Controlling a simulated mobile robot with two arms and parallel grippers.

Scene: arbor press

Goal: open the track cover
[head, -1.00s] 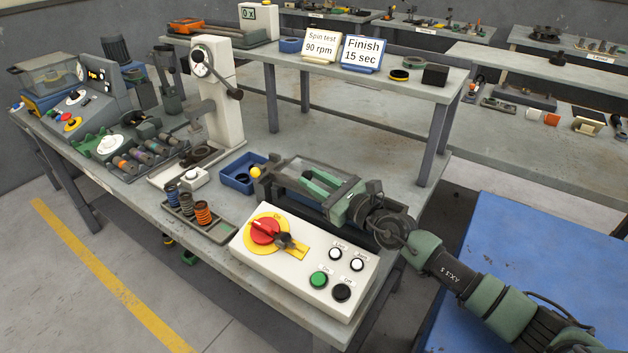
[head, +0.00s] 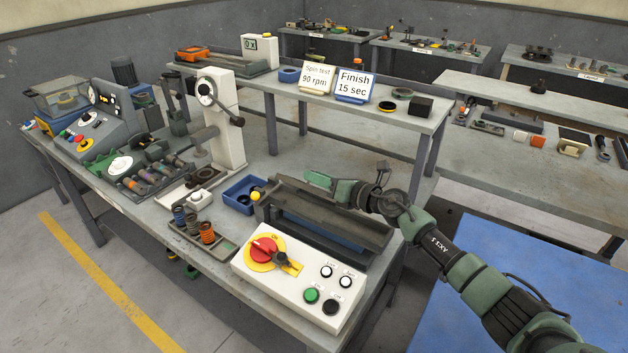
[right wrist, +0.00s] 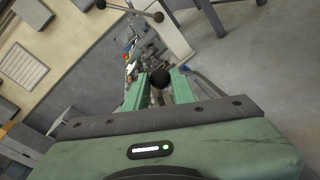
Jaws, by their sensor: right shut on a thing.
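The track (head: 325,235) is a long dark trough behind the control box on the bench, with a bluish strip visible inside. A long dark panel, which looks like its cover (head: 350,222), stands along the far side of the trough. My right gripper (head: 316,180) is above the far edge of the panel, its green fingers pointing left. In the right wrist view, the fingers are shut around a round black knob (right wrist: 160,78). Whether the knob joins the cover is hidden in the head view. My left gripper is not in view.
A white control box (head: 300,280) with a red rotary switch stands in front of the track. A blue bin (head: 240,195), a spring tray (head: 225,245) and the white arbor press (head: 225,130) are to the left. A rear bench carries two signs (head: 335,82).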

